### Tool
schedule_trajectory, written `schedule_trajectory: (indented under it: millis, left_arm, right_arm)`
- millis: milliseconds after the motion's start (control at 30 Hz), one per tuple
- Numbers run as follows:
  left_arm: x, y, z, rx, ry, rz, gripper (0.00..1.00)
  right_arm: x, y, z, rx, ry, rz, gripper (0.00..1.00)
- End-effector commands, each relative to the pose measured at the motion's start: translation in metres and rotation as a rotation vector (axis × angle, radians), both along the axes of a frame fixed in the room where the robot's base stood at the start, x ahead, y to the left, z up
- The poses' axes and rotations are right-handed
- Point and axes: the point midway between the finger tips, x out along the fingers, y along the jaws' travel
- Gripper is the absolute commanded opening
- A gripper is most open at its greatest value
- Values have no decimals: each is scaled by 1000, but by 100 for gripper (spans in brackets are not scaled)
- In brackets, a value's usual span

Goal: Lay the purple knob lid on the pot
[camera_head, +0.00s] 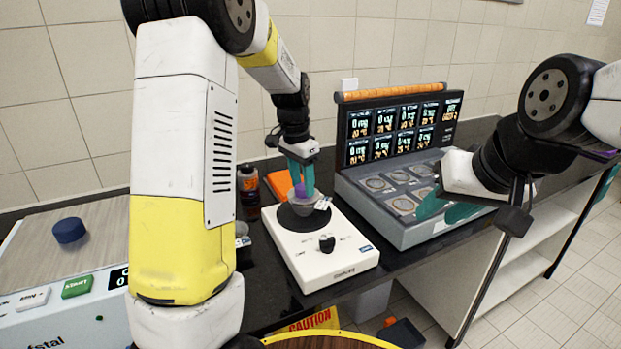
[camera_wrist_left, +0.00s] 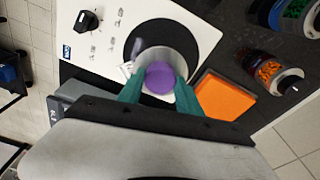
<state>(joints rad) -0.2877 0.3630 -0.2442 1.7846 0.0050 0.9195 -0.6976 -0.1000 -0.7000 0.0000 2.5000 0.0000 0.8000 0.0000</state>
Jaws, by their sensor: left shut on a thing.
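The purple knob (camera_head: 301,190) of the lid is between the teal fingers of my left gripper (camera_head: 301,172), which is shut on it. It also shows as a purple disc in the left wrist view (camera_wrist_left: 160,77). The grey pot (camera_head: 305,210) stands on the black round plate of a white device. The knob is right over the pot; I cannot tell whether the lid touches its rim. A small white tag (camera_head: 322,203) shows at the pot's right side. My right gripper (camera_head: 447,209) is open and empty, in front of the grey display console.
The white device (camera_head: 340,262) has a black dial. The grey console (camera_head: 405,228) with screens stands to its right. An orange box (camera_wrist_left: 223,95) and a jar with orange contents (camera_wrist_left: 268,70) are close to the pot. A blue cap-like object (camera_head: 69,231) lies far left.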

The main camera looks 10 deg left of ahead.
Motion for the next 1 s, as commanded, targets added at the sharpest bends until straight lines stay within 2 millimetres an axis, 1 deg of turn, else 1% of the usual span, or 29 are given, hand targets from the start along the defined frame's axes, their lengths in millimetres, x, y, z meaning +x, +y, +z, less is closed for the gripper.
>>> schedule_trajectory:
  millis: [1000]
  left_arm:
    - [0,0,-6,0,0,1,3]
  right_arm:
    - [0,0,0,0,0,0,35]
